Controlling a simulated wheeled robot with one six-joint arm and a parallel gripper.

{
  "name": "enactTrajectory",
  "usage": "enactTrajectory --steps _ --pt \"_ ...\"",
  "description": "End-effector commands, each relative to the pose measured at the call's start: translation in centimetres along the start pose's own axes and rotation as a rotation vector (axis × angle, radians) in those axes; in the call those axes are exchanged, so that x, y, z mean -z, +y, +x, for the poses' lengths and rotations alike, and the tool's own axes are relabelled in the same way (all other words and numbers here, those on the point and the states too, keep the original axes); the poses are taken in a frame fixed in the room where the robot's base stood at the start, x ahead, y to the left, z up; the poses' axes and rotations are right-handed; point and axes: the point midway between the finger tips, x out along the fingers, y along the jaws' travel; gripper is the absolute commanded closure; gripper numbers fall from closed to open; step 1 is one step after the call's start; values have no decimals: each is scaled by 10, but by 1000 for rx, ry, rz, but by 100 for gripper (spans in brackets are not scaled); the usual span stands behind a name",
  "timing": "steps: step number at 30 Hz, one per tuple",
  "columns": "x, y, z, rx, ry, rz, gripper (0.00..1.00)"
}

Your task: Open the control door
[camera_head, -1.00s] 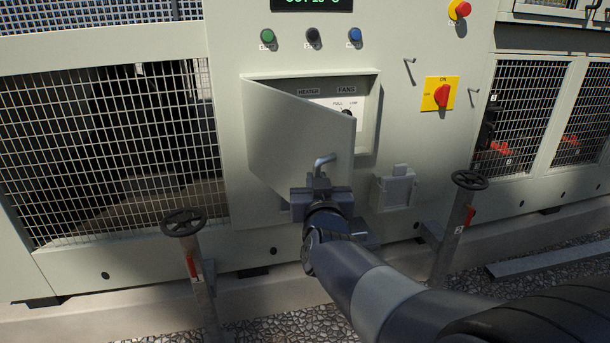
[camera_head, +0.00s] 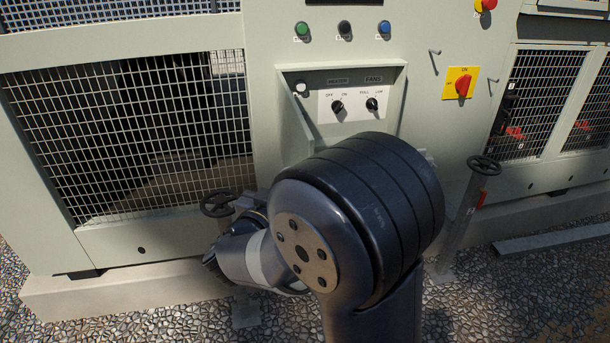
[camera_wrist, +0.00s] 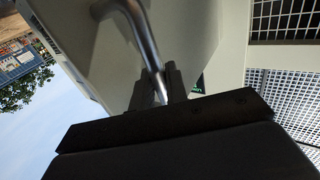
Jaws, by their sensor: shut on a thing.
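In the wrist view my gripper (camera_wrist: 162,90) is shut on the bent metal door handle (camera_wrist: 147,42), with a dark finger on each side of the bar. The pale control door (camera_wrist: 190,40) fills the upper middle of that view behind the handle. In the head view the recessed control box (camera_head: 392,90) is uncovered, with a white panel (camera_head: 355,105) holding the heater and fans knobs. My arm covers the lower part of the box, and the gripper and handle cannot be made out there.
Green, black and blue buttons (camera_head: 343,27) sit above the box, and a red-yellow switch (camera_head: 462,84) is to its right. Valve handwheels stand at left (camera_head: 218,203) and right (camera_head: 484,165). A steel beam (camera_head: 550,238) lies on the gravel at right.

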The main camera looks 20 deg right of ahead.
Motion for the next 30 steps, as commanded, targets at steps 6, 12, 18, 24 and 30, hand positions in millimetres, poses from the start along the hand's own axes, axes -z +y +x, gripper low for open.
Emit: enactTrajectory --steps 6,12,18,24,30 --pt "5 -28 -12 -70 7 2 100" --pt "4 -42 -17 -107 8 4 100" --pt "4 -46 -18 -122 10 5 100" --pt "4 -46 -18 -123 10 5 100" --pt "5 -46 -18 -123 10 6 82"
